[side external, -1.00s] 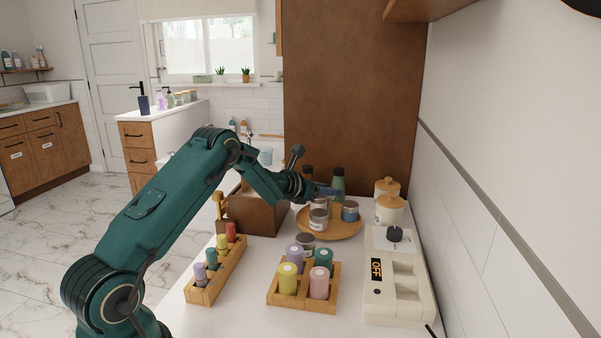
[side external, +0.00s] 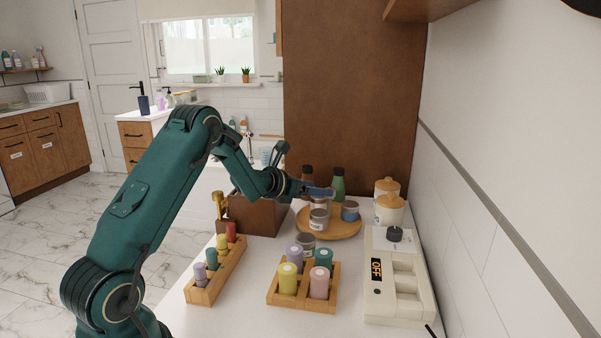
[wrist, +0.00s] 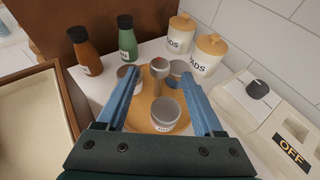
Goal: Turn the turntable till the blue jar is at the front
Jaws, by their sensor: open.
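The round wooden turntable (side external: 343,233) stands on the white counter. The blue jar (side external: 350,211) is on its right side and shows partly behind the right finger in the wrist view (wrist: 177,68). A grey jar (side external: 318,219) stands at the front left of the turntable; an open-topped grey jar (wrist: 165,115) is nearest in the wrist view. Another jar is partly hidden behind the left finger. A grey upright post (wrist: 159,75) rises near the turntable's middle. My gripper (side external: 323,192) is open above the turntable, its blue fingers (wrist: 160,78) on either side of the post, apart from it.
Brown (wrist: 86,52) and green (wrist: 127,40) bottles and white canisters (wrist: 207,55) stand behind the turntable. An OFF-marked appliance (side external: 396,280) is at right. Wooden racks of bottles (side external: 303,298) and a small jar (side external: 305,243) are in front. A brown box (side external: 257,214) is at left.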

